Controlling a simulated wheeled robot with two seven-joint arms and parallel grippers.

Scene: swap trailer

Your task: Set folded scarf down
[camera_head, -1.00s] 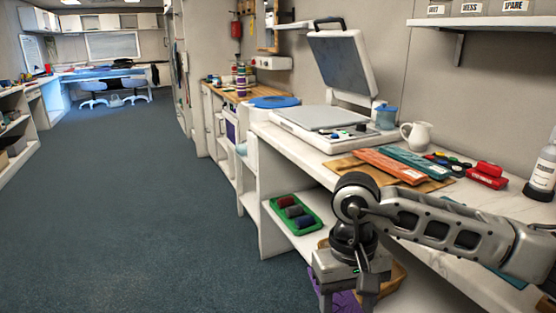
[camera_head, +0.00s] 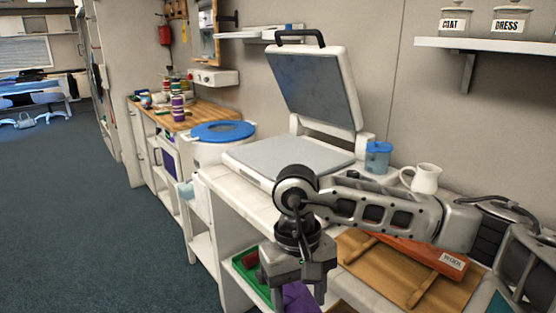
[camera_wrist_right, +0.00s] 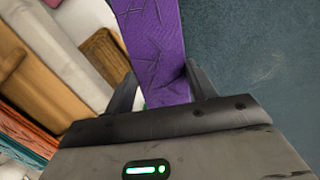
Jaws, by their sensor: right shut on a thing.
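The folded scarf is purple. In the right wrist view the scarf (camera_wrist_right: 150,45) runs between the two dark fingers of my right gripper (camera_wrist_right: 158,88), which is shut on it. In the head view my right gripper (camera_head: 300,288) points down at the front of the white counter, and a purple part of the scarf (camera_head: 300,299) shows beneath it. The scarf's lower part is cut off by the picture's bottom edge. My left gripper is not in view.
An open heat press (camera_head: 290,158) stands on the counter (camera_head: 237,192), with a blue cup (camera_head: 378,158) and white jug (camera_head: 422,179) to its right. A wooden board (camera_head: 395,272) bears an orange packet (camera_head: 425,254). A green tray (camera_head: 243,264) sits on the shelf below. Dark floor is clear at left.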

